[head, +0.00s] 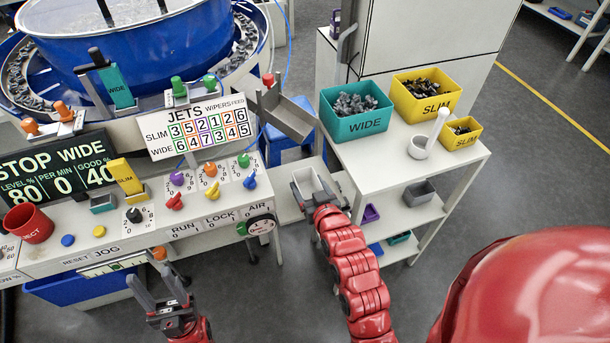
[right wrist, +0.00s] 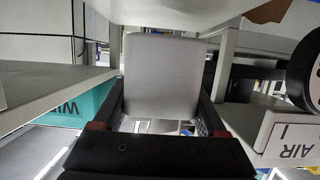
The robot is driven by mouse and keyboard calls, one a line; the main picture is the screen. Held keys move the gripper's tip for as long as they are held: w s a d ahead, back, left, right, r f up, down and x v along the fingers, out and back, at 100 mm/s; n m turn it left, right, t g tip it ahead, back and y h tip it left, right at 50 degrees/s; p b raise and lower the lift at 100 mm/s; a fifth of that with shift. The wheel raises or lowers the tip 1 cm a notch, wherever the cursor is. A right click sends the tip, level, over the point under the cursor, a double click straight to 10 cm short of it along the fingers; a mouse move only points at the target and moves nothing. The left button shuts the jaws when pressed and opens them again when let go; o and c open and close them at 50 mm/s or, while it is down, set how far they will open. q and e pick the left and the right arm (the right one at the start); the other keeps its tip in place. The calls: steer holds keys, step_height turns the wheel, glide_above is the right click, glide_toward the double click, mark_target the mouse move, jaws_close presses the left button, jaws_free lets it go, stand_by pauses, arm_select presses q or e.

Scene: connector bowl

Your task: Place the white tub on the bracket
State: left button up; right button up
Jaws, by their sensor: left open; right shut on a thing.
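The white tub (head: 307,183) is a small open box in the gap between the control bench and the shelf table. My right gripper (head: 317,190) is shut on it, with a dark finger on each side. In the right wrist view the tub (right wrist: 163,75) fills the middle between the fingers, its pale face toward the camera. A pale ledge (head: 286,208) shows beside the tub; I cannot tell whether it is the bracket or whether the tub touches it. My left gripper (head: 161,287) is open and empty in front of the bench.
A grey metal chute (head: 288,116) hangs above and behind the tub. The shelf table (head: 385,165) on the right carries a teal WIDE bin (head: 350,125), yellow SLIM bins (head: 412,103) and a white holder (head: 419,148). The bench's gauge (head: 261,225) is close to the left.

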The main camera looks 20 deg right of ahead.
mark_target(309, 178)
steer(key=w, duration=0.2)
steer(key=w+d, duration=0.1)
steer(key=w, duration=0.2)
steer(key=w+d+p, duration=0.1)
steer(key=w, duration=0.1)
steer(key=shift+w+f, duration=0.25)
steer(key=shift+w, duration=0.15)
step_height(309, 178, down, 3)
steer(key=shift+f+p, duration=0.2)
steer(key=shift+p, duration=0.1)
steer(key=shift+f, duration=0.15)
steer(key=shift+f, duration=0.1)
